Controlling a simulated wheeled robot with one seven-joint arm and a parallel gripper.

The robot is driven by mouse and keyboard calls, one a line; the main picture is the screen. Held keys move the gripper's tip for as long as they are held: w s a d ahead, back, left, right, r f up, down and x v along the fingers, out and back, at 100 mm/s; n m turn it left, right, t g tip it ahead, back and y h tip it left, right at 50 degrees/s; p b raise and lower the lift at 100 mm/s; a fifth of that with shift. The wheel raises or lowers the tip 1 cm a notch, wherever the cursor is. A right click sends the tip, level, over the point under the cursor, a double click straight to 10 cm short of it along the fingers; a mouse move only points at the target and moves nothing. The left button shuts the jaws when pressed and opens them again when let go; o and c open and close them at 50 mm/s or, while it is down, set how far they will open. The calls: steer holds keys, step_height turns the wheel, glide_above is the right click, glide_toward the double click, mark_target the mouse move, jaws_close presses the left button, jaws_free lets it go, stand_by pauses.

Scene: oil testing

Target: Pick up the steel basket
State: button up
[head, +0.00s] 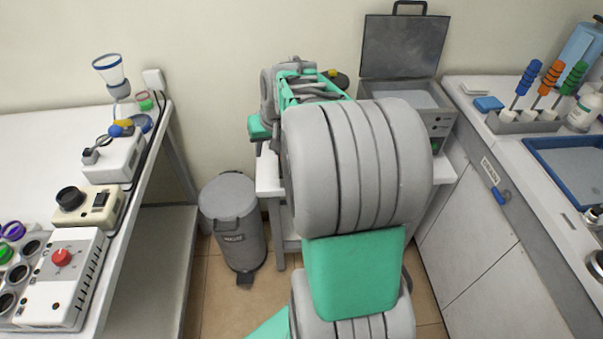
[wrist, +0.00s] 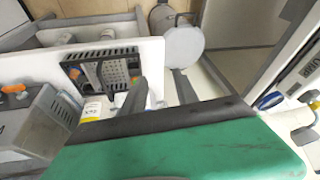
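The steel basket (wrist: 114,74) is a dark grey box with a perforated face, on a white table top in the wrist view. Something orange shows at its left end. My gripper (wrist: 162,88) appears in the wrist view as two dark fingers spread apart, with nothing visible between them. The nearer finger overlaps the picture just right of the basket; I cannot tell whether it touches. In the head view, my arm covers much of the table, and I cannot clearly make out the basket there.
A grey bath with its lid up (head: 405,95) stands on the small table. Labelled bottles (wrist: 92,108) stand close to the basket. A grey pedal bin (head: 233,225) is on the floor left of the table. Benches flank both sides.

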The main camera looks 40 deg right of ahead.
steer(key=d+f+m, duration=0.1)
steer(key=d+f, duration=0.2)
steer(key=d, duration=0.2)
steer(key=d+f+b, duration=0.1)
steer(key=d+f, duration=0.2)
steer(key=d, duration=0.2)
steer(key=w+d+f+m, duration=0.1)
steer(key=d+f, duration=0.1)
steer(key=d, duration=0.4)
steer(key=shift+f+m+t+b, duration=0.3)
steer(key=shift+f+t, duration=0.1)
steer(key=x, duration=0.7)
steer(key=shift+d+f, duration=0.2)
steer(key=shift+d, duration=0.15)
steer(key=shift+s, duration=0.1)
jaws_close()
steer(key=shift+r, duration=0.1)
